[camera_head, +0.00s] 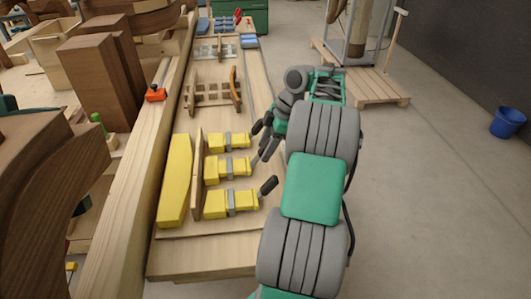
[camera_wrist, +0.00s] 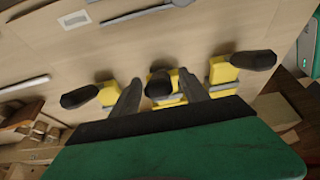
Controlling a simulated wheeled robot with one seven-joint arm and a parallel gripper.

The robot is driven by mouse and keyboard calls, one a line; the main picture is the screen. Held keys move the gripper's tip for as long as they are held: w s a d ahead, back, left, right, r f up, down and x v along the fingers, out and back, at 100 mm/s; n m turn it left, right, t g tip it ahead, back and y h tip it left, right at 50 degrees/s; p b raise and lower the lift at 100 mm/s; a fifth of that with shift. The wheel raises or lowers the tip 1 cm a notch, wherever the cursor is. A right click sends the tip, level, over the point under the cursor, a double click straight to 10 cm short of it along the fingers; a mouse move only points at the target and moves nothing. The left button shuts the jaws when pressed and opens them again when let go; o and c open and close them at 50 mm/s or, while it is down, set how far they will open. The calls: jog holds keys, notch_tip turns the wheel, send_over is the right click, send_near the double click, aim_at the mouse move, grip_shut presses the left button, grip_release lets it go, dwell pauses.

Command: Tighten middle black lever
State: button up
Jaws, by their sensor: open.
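Three yellow clamps with grey bands stand in a row on the wooden bench; the middle one (camera_head: 220,168) lies between the upper clamp (camera_head: 228,142) and the lower clamp (camera_head: 230,202). In the wrist view the middle black lever (camera_wrist: 158,85) points toward the camera. My gripper (camera_wrist: 162,92) is open, with one finger on each side of that lever; contact cannot be told. In the head view my gripper (camera_head: 264,136) is at the right ends of the upper and middle clamps, partly hiding their levers. The lower clamp's black lever (camera_head: 268,186) is angled up and right.
A long yellow bar (camera_head: 174,180) and an upright wooden board (camera_head: 197,175) stand left of the clamps. Wooden frames (camera_head: 212,92) lie farther along the bench. Open floor lies to the right.

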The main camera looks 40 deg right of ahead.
jog(key=shift+f, duration=0.1)
grip_shut()
dwell(0.6)
dwell(0.8)
